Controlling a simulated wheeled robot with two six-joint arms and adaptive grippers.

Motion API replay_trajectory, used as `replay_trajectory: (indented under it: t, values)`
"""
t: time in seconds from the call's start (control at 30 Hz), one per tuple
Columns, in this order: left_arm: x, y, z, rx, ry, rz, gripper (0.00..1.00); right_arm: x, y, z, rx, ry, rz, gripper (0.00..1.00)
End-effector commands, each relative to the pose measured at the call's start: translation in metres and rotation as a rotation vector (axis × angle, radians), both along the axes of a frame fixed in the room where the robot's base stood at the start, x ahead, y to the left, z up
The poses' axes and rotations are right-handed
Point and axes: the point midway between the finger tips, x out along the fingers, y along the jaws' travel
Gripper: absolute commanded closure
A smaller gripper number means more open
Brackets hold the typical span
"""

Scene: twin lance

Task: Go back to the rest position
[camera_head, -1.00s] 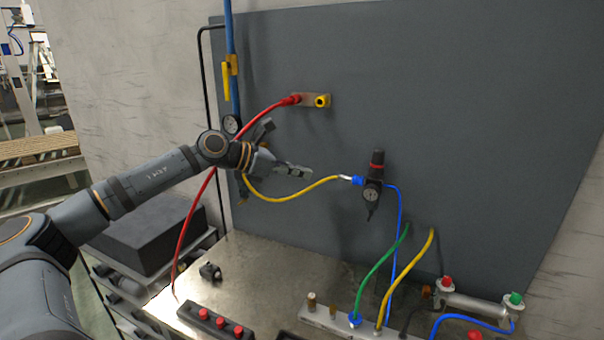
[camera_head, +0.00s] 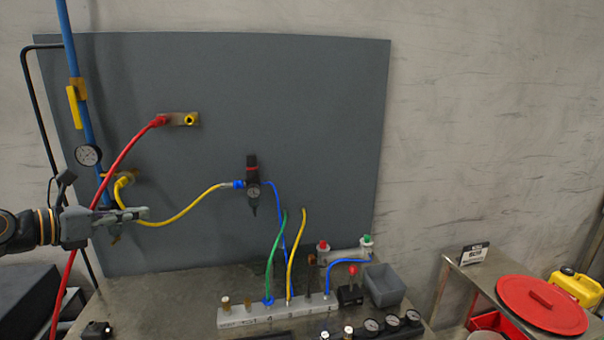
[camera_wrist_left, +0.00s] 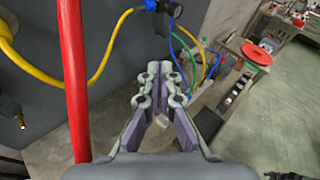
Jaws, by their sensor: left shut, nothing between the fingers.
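My left gripper (camera_head: 143,213) comes in from the left edge of the head view, in front of the grey panel. Its fingers are together with nothing between them. In the left wrist view its fingertips (camera_wrist_left: 160,68) also meet and are empty. A red hose (camera_head: 127,153) runs from the panel fitting down past the gripper; in the wrist view the red hose (camera_wrist_left: 73,80) passes close on the left. A yellow hose (camera_head: 185,211) links a fitting at the blue pipe to the black regulator (camera_head: 253,185).
The grey panel (camera_head: 320,120) stands behind the bench (camera_head: 200,290). A manifold block (camera_head: 245,316) with green, yellow and blue hoses sits on the bench, near a grey bin (camera_head: 384,286). A side table at right holds a red round lid (camera_head: 541,304) and a yellow can (camera_head: 576,287).

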Motion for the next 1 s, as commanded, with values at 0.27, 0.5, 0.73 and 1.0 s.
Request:
replay_trajectory:
  t: [0.27,0.5,0.73,1.0]
  values:
    - [0.015,-0.039,-0.031,-0.524,-0.007,0.118,1.0,0.049,-0.021,0.006,-0.025,-0.074,0.011,0.28]
    - [0.008,-0.036,-0.098,-1.219,0.101,0.446,1.0,0.041,-0.02,0.005,-0.025,-0.06,0.01,0.28]
    - [-0.078,-0.03,-0.261,-1.981,0.39,1.184,1.0,0.014,-0.003,0.001,-0.004,-0.019,0.002,0.28]
    - [-0.187,-0.075,-0.354,-2.245,0.627,1.811,1.0,0.033,-0.01,0.003,-0.012,-0.048,0.005,0.28]
